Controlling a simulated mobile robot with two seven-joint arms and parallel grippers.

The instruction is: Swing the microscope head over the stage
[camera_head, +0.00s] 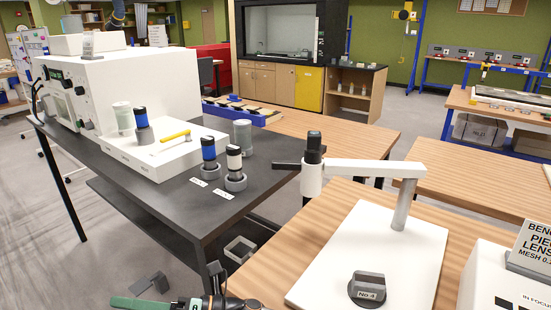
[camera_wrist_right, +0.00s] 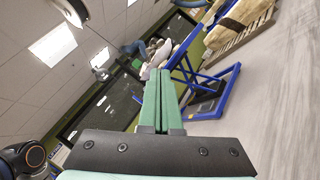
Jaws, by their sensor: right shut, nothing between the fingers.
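The microscope head (camera_head: 312,172) is a white cylinder with a black top and side eyepiece. It hangs at the left end of a white horizontal arm (camera_head: 375,168) on a grey post (camera_head: 403,206). The post stands on a white base board (camera_head: 395,245). The stage (camera_head: 367,285), a dark round piece with a block labelled "No.4", sits at the board's front. The head is out to the left, not above the stage. My right gripper (camera_head: 118,302) is low at the bottom left, away from the microscope. Its green fingers (camera_wrist_right: 158,100) are shut and empty. My left gripper is not visible.
A black table (camera_head: 265,178) at left holds a white machine (camera_head: 130,85), a white tray and several jars. A white box with a sign (camera_head: 500,290) stands right of the base board.

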